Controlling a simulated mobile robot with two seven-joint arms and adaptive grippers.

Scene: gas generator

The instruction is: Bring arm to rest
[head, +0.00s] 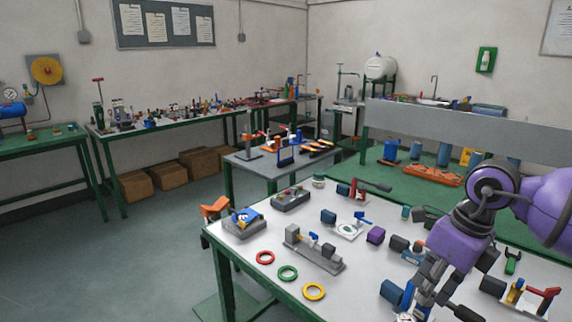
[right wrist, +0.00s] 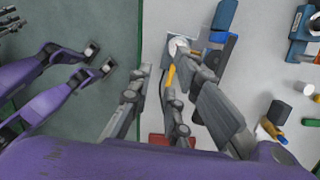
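My right gripper (head: 425,292) hangs from the purple right arm (head: 480,215) over the near right part of the white-topped workbench (head: 375,290). In the right wrist view, its grey fingers (right wrist: 172,95) are spread apart with no object clearly between them. A blue and grey device with a yellow part (right wrist: 170,75) lies below and beyond the fingertips, partly hidden by them. My left gripper does not show in the head view. Grey finger-like parts at the upper left edge of the right wrist view may belong to it, but they are cut off.
Around the right gripper stand a blue block (head: 391,291), a purple block (head: 375,235) and a red-handled clamp (head: 543,297). The floor (head: 150,265) at left is open.

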